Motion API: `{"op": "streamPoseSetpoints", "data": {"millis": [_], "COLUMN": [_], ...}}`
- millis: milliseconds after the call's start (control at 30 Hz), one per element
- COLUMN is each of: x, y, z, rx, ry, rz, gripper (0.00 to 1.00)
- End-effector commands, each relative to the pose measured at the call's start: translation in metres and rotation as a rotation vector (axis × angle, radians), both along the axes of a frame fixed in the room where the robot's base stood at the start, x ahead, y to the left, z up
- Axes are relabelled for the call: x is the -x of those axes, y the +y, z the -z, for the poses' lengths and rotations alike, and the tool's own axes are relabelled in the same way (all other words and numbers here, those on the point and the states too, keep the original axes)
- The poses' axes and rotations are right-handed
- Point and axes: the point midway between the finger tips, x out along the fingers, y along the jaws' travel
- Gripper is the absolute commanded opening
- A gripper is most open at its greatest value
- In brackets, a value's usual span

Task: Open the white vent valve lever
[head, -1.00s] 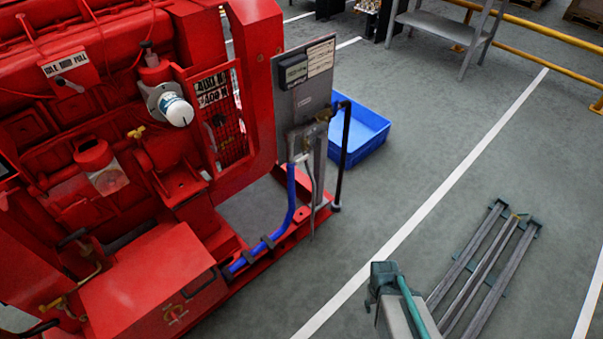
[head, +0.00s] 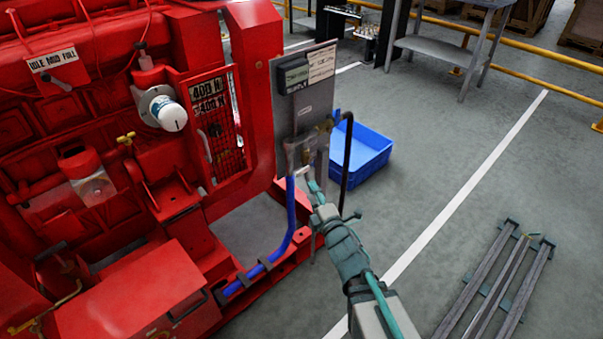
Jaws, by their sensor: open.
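A grey upright panel (head: 312,100) stands at the right end of the red pumpset (head: 165,180). Pipe fittings sit on its lower part, where a blue hose (head: 291,215) and a black hose (head: 347,165) join. A small whitish bar (head: 303,171) shows at these fittings; it looks like the vent valve lever, but it is too small to be sure. My gripper (head: 313,186) is open, right at this bar and just in front of the fittings. My gripper partly hides the area, and I cannot tell whether it touches the bar.
A blue crate (head: 366,160) stands on the floor behind the panel. Grey metal rails (head: 495,280) lie on the floor at right. A grey table (head: 447,45) and yellow railing (head: 500,38) are at the back. The floor between is clear.

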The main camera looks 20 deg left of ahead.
Motion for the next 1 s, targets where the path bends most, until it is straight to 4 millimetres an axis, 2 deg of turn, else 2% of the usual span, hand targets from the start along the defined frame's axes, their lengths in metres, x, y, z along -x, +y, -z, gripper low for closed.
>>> {"op": "streamPoseSetpoints", "data": {"millis": [167,633,800,1000], "x": [-0.014,-0.07,-0.078,-0.078], "y": [0.012,0.062,0.07,0.07], "z": [0.001,0.002,0.001,0.001], "rx": [-0.001,-0.002,-0.002,-0.002], "ry": [0.002,0.006,0.006,0.006], "rz": [0.001,0.003,0.003,0.003], "gripper": [0.46,0.46,0.46,0.46]}}
